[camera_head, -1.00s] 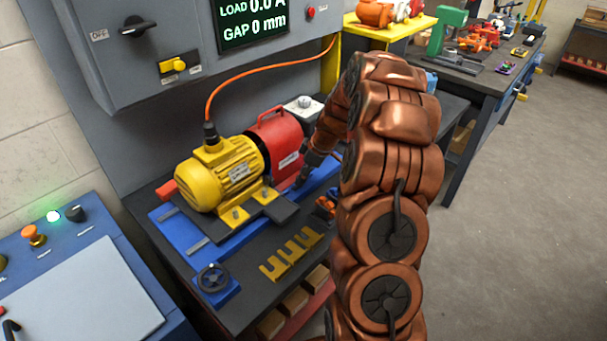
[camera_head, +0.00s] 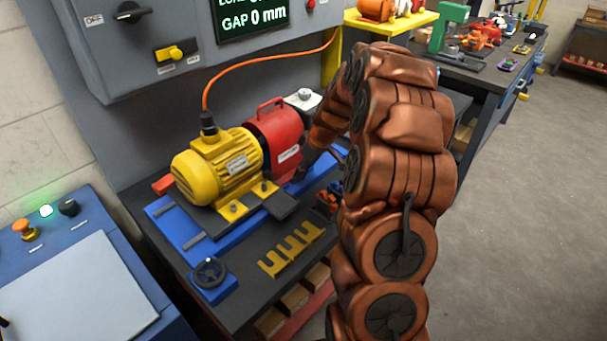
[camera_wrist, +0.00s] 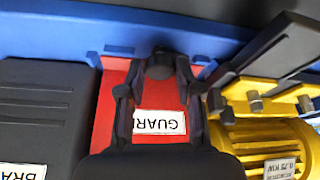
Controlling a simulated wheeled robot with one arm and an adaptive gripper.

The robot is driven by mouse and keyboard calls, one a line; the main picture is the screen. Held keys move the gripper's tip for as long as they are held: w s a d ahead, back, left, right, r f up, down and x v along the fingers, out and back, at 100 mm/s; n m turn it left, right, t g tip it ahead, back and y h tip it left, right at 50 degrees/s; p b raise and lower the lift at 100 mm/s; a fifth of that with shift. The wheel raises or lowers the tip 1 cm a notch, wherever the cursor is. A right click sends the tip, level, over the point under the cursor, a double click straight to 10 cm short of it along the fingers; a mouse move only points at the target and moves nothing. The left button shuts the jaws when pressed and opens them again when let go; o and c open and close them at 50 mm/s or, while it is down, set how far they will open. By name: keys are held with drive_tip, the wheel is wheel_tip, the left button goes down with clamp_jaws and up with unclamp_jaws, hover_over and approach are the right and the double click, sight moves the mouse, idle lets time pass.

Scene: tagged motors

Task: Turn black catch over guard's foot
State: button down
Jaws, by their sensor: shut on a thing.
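The red guard (camera_head: 275,142) stands upright beside the yellow motor (camera_head: 222,166) on the blue bed (camera_head: 190,235). In the wrist view, the guard (camera_wrist: 110,100) lies under my fingers, with its white label upside down. My gripper (camera_head: 304,168) is low at the guard's front side, partly hidden by my arm. In the wrist view, my gripper (camera_wrist: 158,82) has its fingers on both sides of a small black catch (camera_wrist: 158,64), at the guard's edge near the blue bed. The fingers are shut on it. Whether the catch overlaps the guard's foot is hard to tell.
A black block (camera_wrist: 45,95) lies left of the guard in the wrist view, and the motor (camera_wrist: 290,140) is close on the right. A yellow slotted rack (camera_head: 291,250) and a handwheel (camera_head: 210,273) are on the bench front. An orange cable (camera_head: 265,63) arcs above the motor.

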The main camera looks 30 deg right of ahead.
drive_tip(key=m+b, duration=0.1)
drive_tip(key=m, duration=0.1)
drive_tip(key=m+h+b, duration=0.1)
drive_tip(key=shift+s+a+f+m+b, duration=0.1)
drive_tip(key=shift+a+f+m+b, duration=0.1)
drive_tip(key=shift+m+b, duration=0.2)
drive_tip(key=m+h+b, duration=0.1)
drive_tip(key=m, duration=0.2)
drive_tip(key=shift+r+m+h, duration=0.1)
drive_tip(key=shift+m+h, duration=0.2)
drive_tip(key=shift+h, duration=0.1)
drive_tip(key=m, duration=0.2)
drive_tip(key=m+h+b, duration=0.1)
drive_tip(key=m, duration=0.1)
drive_tip(key=shift+a+h, duration=0.2)
drive_tip(key=shift+h, duration=0.1)
drive_tip(key=shift+w+a+m+g+h+b, duration=0.1)
drive_tip(key=shift+m+g+h+b, duration=0.2)
drive_tip(key=shift+m, duration=0.65)
drive_tip(key=shift+w+m+g+h+b, duration=0.1)
drive_tip(key=shift+m+g+h+b, duration=0.15)
drive_tip(key=shift+m, duration=0.7)
drive_tip(key=c, duration=0.8)
unclamp_jaws()
drive_tip(key=shift+r, duration=0.1)
drive_tip(key=shift+o, duration=0.2)
